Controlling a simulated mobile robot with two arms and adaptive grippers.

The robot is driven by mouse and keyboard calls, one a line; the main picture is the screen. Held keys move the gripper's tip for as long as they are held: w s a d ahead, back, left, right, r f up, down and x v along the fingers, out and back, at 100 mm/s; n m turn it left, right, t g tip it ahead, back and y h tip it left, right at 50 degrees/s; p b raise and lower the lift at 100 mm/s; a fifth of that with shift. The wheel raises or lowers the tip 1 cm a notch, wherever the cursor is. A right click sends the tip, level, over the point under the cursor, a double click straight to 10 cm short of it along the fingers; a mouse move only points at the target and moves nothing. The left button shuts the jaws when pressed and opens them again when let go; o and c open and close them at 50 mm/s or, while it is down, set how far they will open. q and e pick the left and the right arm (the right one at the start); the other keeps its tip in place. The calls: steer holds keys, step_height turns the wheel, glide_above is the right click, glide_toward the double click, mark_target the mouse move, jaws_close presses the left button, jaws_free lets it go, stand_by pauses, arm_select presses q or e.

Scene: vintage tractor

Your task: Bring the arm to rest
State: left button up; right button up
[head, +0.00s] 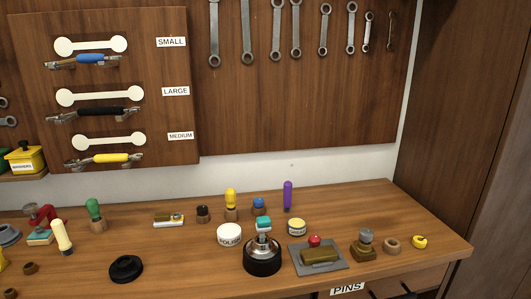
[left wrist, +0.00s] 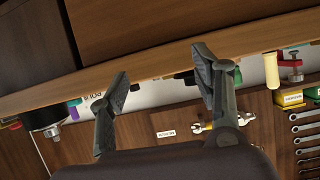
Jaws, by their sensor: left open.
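My left gripper (left wrist: 162,66) shows in the left wrist view, its two dark fingers spread wide apart. It is open, with nothing between the fingertips. That view is tilted and roughly upside down; behind the fingers are the bench edge, the pale wall and the wooden tool board. No arm or gripper shows in the head view. My right gripper is in neither view. In the head view, the blue-handled wrench (head: 92,60), black-handled wrench (head: 95,112) and yellow-handled wrench (head: 104,158) hang on the board (head: 170,70) beside the labels SMALL, LARGE and MEDIUM.
The workbench (head: 190,275) holds many small items, including a polish tin (head: 229,235), a dark-based device (head: 262,259) and a grey tray (head: 326,263). Several spanners (head: 277,30) hang on the wall panel. A tall cabinet (head: 455,110) stands at the right.

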arm_select(q)
steer(key=s+d+f+m+g+h, duration=0.1)
steer(key=s+d+f+g, duration=0.25)
steer(key=s, duration=0.35)
steer(key=s+d+f+m+g+h, duration=0.1)
steer(key=s+d+f+m+g, duration=0.15)
steer(key=s+d, duration=0.35)
steer(key=s+d+f+g+h, duration=0.1)
steer(key=s+d+f+g, duration=0.25)
steer(key=s, duration=0.45)
step_height(320, 180, down, 28)
steer(key=s+g, duration=0.1)
steer(key=s, duration=0.1)
steer(key=s+a+f+g, duration=0.1)
steer(key=s+a+f, duration=0.2)
steer(key=s+f, duration=1.1)
steer(key=shift+s+f+m, duration=0.3)
steer(key=shift+s+m, duration=0.05)
steer(key=shift+s, duration=0.55)
steer(key=shift+a+g, duration=0.1)
steer(key=shift+g, duration=0.15)
steer(key=shift+c, duration=0.5)
